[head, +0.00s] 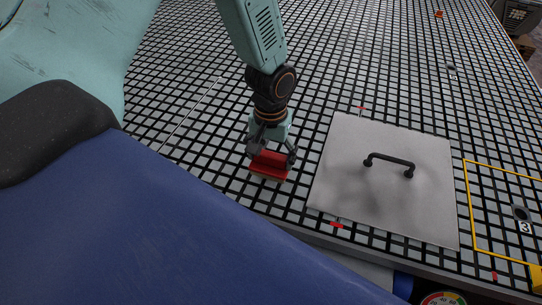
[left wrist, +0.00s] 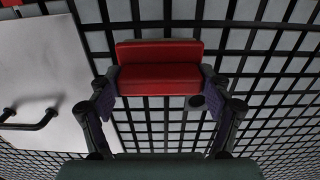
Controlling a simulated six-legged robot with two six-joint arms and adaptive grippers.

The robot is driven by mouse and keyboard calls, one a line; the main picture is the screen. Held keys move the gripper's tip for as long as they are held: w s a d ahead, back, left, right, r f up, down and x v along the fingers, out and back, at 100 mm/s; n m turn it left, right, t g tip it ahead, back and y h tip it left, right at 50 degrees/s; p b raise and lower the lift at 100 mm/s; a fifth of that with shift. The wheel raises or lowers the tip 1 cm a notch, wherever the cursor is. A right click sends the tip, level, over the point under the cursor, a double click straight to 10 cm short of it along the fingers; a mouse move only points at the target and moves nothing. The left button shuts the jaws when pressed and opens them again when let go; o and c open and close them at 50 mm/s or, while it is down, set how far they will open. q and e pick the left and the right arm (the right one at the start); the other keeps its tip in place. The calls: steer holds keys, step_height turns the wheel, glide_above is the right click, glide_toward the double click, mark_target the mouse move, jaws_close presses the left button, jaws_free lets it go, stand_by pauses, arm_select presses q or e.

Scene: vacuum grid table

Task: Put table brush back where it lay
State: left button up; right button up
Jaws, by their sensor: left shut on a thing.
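The table brush (head: 270,163) has a red body with a pale strip along its underside in the head view. My left gripper (head: 271,157) points down over the grid table and is shut on the brush. In the left wrist view the red brush (left wrist: 158,68) sits between the two fingers of the left gripper (left wrist: 160,90). The brush is at or just above the grid; I cannot tell whether it touches. My right gripper is not in view.
A light grey plate (head: 335,180) with a black handle (head: 389,165) lies just right of the brush. Red markers sit at its edges. A yellow outlined area (head: 472,205) lies farther right. The grid (head: 190,120) left of the brush is clear.

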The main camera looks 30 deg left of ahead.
mark_target(272, 153)
arm_select(q)
steer(key=shift+w+d+f, duration=0.2)
steer(key=shift+w+f, duration=0.05)
steer(key=shift+w, duration=0.1)
steer(key=shift+s+a+f, duration=0.15)
steer(key=shift+s+f, duration=0.05)
steer(key=shift+f, duration=0.1)
steer(key=shift+w+f, duration=0.15)
steer(key=shift+f, duration=0.2)
steer(key=o, duration=1.1)
steer(key=shift+r, duration=0.1)
step_height(272, 153, up, 13)
steer(key=shift+r+p, duration=0.1)
steer(key=shift+p, duration=0.25)
